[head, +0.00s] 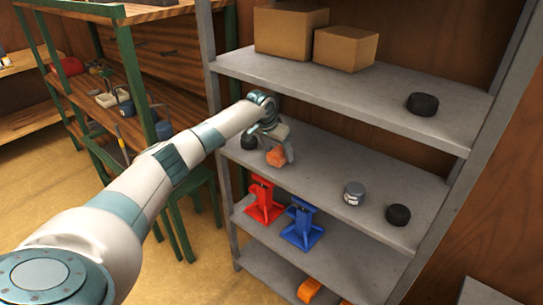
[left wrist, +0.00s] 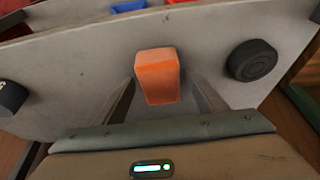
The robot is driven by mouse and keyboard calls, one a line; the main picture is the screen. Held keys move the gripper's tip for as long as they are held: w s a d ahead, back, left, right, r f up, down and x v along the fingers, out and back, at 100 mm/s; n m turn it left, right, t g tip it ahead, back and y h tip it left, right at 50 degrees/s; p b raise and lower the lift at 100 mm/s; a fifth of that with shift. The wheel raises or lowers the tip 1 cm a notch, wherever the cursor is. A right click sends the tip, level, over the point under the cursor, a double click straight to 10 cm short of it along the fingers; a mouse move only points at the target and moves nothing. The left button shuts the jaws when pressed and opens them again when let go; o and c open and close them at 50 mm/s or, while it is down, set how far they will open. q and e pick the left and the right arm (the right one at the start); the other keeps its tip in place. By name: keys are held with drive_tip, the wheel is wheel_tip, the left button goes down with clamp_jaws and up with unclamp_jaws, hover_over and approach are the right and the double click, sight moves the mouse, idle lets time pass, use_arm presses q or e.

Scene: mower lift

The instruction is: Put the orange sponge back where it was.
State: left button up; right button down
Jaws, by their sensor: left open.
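The orange sponge (head: 276,156) is at the left part of the middle grey shelf (head: 325,175). In the left wrist view the sponge (left wrist: 158,76) is a small orange block between the two fingers, with the shelf surface (left wrist: 90,65) around it. My left gripper (head: 283,151) is open, with its fingers on either side of the sponge; a gap shows between each finger and the sponge in the wrist view. I cannot tell whether the sponge rests fully on the shelf. My right gripper is not in view.
A black round puck (head: 249,141) sits left of the gripper. A grey can (head: 354,193) and another black puck (head: 398,214) stand further right. A red jack (head: 263,203) and a blue jack (head: 300,224) are on the shelf below. Cardboard boxes (head: 345,48) stand above.

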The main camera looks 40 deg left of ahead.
use_arm(q)
drive_tip(key=shift+f+b, duration=0.25)
drive_tip(key=shift+b, duration=0.45)
drive_tip(key=shift+s+r+b, duration=0.1)
drive_tip(key=shift+r+b, duration=0.2)
drive_tip(key=shift+b, duration=0.05)
drive_tip(key=s, duration=0.2)
drive_tip(key=s+b, duration=0.1)
drive_tip(key=s, duration=0.2)
drive_tip(key=s+b, duration=0.1)
drive_tip(key=s, duration=0.1)
drive_tip(key=shift+s+a+r, duration=0.25)
drive_tip(key=shift+s+a, duration=0.05)
drive_tip(key=shift+a, duration=0.05)
drive_tip(key=s+b, duration=0.1)
drive_tip(key=s, duration=0.3)
drive_tip(key=shift+s+a+r+b, duration=0.15)
drive_tip(key=shift+s+b, duration=0.2)
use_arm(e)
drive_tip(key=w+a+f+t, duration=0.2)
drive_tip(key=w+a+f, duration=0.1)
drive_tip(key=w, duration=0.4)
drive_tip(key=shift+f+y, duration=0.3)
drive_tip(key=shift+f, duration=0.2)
